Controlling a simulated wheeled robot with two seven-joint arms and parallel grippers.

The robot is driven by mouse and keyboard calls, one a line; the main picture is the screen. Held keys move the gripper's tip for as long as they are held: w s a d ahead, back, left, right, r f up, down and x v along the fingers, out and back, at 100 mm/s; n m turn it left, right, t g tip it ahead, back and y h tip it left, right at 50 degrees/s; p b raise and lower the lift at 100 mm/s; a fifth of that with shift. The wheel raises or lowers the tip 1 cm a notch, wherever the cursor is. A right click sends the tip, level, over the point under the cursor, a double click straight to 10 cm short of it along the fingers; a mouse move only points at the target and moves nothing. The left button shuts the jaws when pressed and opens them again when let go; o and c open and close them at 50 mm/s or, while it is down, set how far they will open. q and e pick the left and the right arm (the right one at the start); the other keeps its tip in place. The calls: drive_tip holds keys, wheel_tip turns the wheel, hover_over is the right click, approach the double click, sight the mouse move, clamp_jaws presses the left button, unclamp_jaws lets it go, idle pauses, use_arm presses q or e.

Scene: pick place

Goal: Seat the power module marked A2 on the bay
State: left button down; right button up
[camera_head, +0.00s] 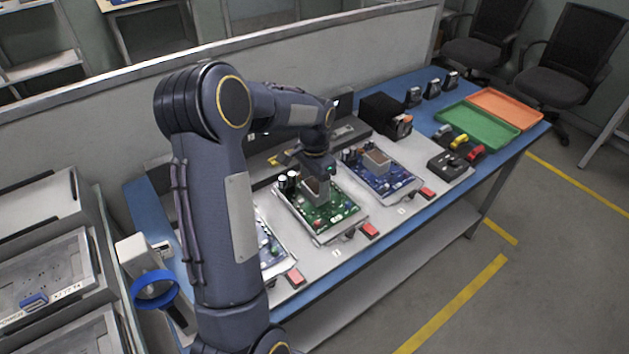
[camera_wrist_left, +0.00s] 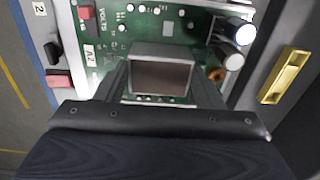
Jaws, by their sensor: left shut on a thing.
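The power module marked A2 is a green circuit board (camera_head: 325,218) with dark-topped capacitors and a boxy grey metal block. In the left wrist view, the green board (camera_wrist_left: 112,22) carries a white A2 label and a VOLTS marking. My left gripper (camera_head: 318,182) is shut on the grey block (camera_wrist_left: 162,75), one finger on each side. The board lies at a light bay plate (camera_head: 350,240) in the middle of the bench. I cannot tell whether it rests fully on it. My right gripper is not in view.
A blue board (camera_head: 395,183) with a similar block lies to the right, and another board (camera_head: 272,258) is partly behind my left arm. Red switches (camera_head: 370,229) line the front. Green (camera_head: 478,128) and orange (camera_head: 510,105) trays sit at the far right.

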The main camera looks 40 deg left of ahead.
use_arm(q)
drive_tip(key=shift+f+b, duration=0.3)
drive_tip(key=shift+f, duration=0.15)
idle(0.5)
drive_tip(key=shift+c, duration=1.4)
unclamp_jaws()
drive_tip(key=shift+f, duration=0.1)
drive_tip(key=c, duration=0.4)
drive_tip(key=shift+r+p, duration=2.85)
drive_tip(key=shift+r, duration=0.8)
drive_tip(key=shift+f, duration=0.1)
